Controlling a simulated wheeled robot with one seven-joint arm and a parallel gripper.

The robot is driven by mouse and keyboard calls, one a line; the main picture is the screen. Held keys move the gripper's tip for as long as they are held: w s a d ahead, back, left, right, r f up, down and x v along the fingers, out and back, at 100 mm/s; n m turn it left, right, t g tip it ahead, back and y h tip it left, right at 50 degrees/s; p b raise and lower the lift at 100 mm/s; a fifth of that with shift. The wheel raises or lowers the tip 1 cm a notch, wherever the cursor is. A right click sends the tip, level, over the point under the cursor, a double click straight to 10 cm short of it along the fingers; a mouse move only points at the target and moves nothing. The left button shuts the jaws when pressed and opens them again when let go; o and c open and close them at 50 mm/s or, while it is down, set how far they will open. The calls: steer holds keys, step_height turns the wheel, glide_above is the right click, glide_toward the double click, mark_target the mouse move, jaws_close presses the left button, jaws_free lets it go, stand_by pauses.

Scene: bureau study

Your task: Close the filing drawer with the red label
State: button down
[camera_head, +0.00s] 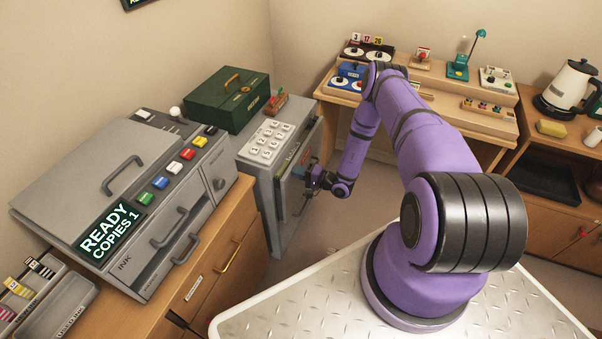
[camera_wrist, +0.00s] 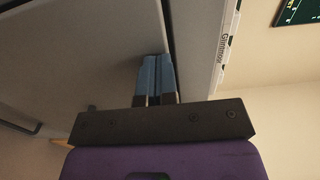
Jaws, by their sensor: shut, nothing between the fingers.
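The grey filing cabinet (camera_head: 262,185) stands left of my arm, beside the copier. My gripper (camera_head: 310,180) is shut and empty, close to the drawer front. In the wrist view its blue fingers (camera_wrist: 155,62) lie together against or just before a grey panel (camera_wrist: 80,50); contact is unclear. A white strip with small lettering (camera_wrist: 228,45) runs along an edge to the right.
A grey copier (camera_head: 130,200) on a wooden cabinet stands at the left. A wooden desk (camera_head: 440,105) with small devices is behind my arm. A kettle (camera_head: 570,85) stands at right.

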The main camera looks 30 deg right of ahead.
steer(key=x, duration=0.5)
steer(key=shift+r, duration=0.15)
